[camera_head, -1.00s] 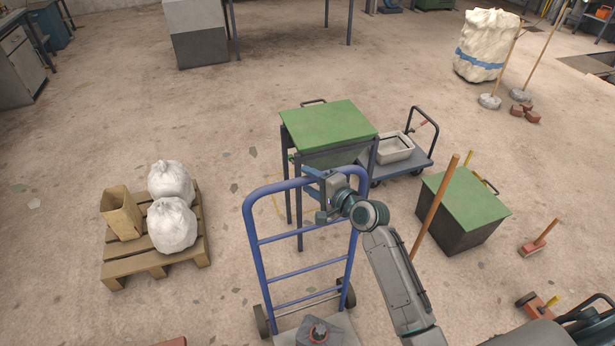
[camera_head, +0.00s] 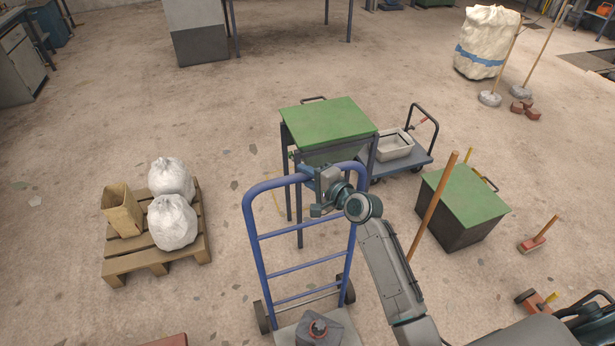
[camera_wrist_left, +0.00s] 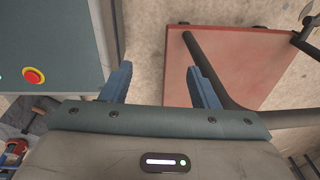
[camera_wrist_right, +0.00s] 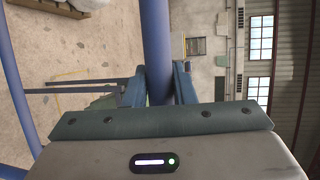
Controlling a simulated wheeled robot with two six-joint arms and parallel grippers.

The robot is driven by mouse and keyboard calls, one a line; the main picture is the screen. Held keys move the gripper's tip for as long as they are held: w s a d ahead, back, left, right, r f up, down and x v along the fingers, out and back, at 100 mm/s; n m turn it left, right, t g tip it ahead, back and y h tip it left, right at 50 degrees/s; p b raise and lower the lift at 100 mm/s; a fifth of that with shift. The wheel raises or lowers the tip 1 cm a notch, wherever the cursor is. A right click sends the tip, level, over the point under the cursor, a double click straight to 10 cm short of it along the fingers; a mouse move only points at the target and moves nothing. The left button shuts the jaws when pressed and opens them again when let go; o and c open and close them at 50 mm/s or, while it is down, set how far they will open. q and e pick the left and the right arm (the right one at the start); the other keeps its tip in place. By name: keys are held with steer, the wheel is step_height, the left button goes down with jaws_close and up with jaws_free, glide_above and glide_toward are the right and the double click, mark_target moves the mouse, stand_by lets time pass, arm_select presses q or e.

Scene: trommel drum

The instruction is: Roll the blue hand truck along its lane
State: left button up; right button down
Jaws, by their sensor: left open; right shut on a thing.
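The blue hand truck (camera_head: 259,255) stands upright at the bottom centre of the head view, with dark wheels and a grey load on its base plate. My right gripper (camera_head: 308,174) is shut on the top bar of its frame. In the right wrist view the blue tube (camera_wrist_right: 157,50) runs between the two fingers of the right gripper (camera_wrist_right: 158,84). My left gripper (camera_wrist_left: 160,80) shows only in its wrist view, open and empty, with a reddish panel beyond it. The lane's markings are mostly hidden; a thin yellow line shows behind the frame.
A green-topped stand (camera_head: 329,122) is just behind the hand truck. A flat trolley (camera_head: 420,160) and a green-lidded bin (camera_head: 464,205) stand to the right. A pallet (camera_head: 130,268) with white sacks lies left. Floor between pallet and truck is clear.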

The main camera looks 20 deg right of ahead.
steer(key=w+b, duration=0.7)
steer(key=w, duration=1)
steer(key=shift+w+a+r, duration=0.15)
steer(key=shift+w+a, duration=0.15)
steer(key=shift+w, duration=0.1)
steer(key=shift+r, duration=0.1)
steer(key=c, duration=1.5)
jaws_free()
steer(key=o, duration=0.3)
steer(key=shift+w, duration=0.15)
steer(key=b+v, duration=0.1)
steer(key=v, duration=0.9)
steer(key=shift+s+b, duration=0.3)
steer(key=shift+b, duration=0.05)
steer(key=shift+d+f, duration=0.15)
steer(key=shift+f, duration=0.05)
